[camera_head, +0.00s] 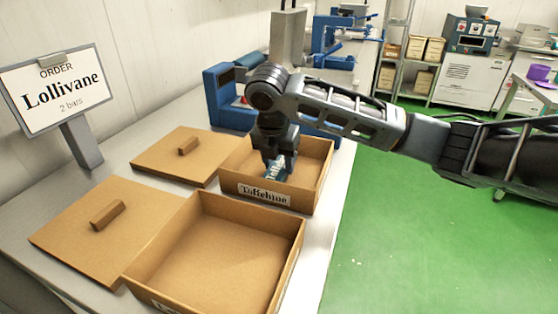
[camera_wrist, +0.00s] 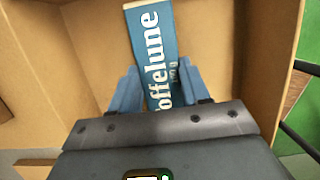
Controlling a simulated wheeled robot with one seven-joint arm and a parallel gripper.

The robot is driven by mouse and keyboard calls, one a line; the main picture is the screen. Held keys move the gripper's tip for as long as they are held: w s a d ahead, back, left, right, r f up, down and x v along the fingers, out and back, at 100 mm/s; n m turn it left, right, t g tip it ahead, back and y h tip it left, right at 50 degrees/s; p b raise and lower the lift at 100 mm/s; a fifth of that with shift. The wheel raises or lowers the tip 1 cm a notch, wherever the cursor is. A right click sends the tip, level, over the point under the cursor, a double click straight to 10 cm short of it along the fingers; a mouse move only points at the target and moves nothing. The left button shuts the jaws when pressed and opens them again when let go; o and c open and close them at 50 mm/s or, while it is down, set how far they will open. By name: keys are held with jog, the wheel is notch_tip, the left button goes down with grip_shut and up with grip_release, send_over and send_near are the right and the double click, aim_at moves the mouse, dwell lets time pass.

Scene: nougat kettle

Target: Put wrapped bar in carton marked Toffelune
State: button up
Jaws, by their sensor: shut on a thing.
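My gripper (camera_wrist: 158,90) is shut on the bar, with blue fingers on both sides. It points down into the far open carton (camera_head: 318,183), whose front label (camera_head: 264,193) looks like Toffelune, slightly garbled. The bar is within this carton's walls; I cannot tell whether it touches the floor. My gripper (camera_head: 276,158) partly hides it in the head view.
A near open carton (camera_head: 215,250) looks empty; its label is cut off. Two cardboard lids (camera_head: 85,225) (camera_head: 178,158) with handles lie left of the cartons. A sign (camera_head: 57,92) reads "ORDER Lollivane 2 bars". Blue equipment (camera_head: 228,100) stands behind the far carton.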

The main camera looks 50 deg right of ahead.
jog(key=o, duration=1.7)
jog(key=shift+r, duration=0.15)
jog(key=shift+r+p, duration=3.25)
jog(key=shift+r, duration=0.65)
jog(key=shift+f, duration=0.1)
